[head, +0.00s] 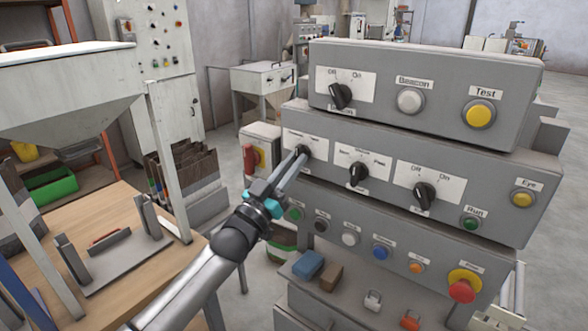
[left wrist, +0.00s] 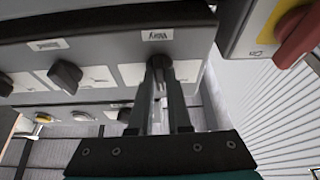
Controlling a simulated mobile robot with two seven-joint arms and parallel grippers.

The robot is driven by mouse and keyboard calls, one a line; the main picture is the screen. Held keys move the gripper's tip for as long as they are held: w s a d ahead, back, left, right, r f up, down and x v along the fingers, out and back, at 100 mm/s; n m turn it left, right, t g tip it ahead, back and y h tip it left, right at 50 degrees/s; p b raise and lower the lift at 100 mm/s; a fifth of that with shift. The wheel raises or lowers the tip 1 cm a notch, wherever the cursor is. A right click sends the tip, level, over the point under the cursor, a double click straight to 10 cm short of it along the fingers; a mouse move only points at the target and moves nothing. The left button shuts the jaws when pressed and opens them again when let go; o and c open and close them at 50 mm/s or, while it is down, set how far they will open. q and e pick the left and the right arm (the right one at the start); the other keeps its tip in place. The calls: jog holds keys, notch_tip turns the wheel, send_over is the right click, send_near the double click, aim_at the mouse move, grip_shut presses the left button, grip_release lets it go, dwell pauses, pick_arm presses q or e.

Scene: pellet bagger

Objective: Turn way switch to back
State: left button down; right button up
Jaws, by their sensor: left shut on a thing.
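The way switch (head: 303,149) is a black knob at the left end of the control box's middle row, mostly hidden by my fingers in the head view. In the left wrist view the way switch (left wrist: 158,64) sits between the fingertips near its label plate. My left gripper (head: 299,162) reaches in from the lower left and is shut on this knob; it also shows in the left wrist view (left wrist: 160,88). The lettering around the knob is too small to read, so its setting is unclear. My right gripper is not in view.
Two similar black knobs (head: 358,174) (head: 424,194) sit to the right in the same row. A red-handled switch box (head: 258,152) stands close left of the panel. Coloured buttons (head: 381,252) and a red mushroom button (head: 461,290) lie below. A wooden table (head: 104,205) stands left.

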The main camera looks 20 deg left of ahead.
pick_arm(q)
jog(key=shift+a+m+g+h, duration=0.1)
jog(key=shift+m+g+h, duration=0.45)
jog(key=shift+m, duration=1)
jog(key=shift+a+m+g+h, duration=0.1)
jog(key=shift+m+g+h, duration=0.2)
jog(key=shift+m+h, duration=0.85)
jog(key=shift+a+m+g+h, duration=0.1)
jog(key=shift+m+g+h, duration=0.3)
jog(key=shift+m, duration=1.5)
jog(key=shift+m+g, duration=0.25)
jog(key=shift+m, duration=0.05)
jog(key=c, duration=0.9)
grip_release()
jog(key=shift+o, duration=0.2)
jog(key=v, duration=1.5)
jog(key=shift+b, duration=0.3)
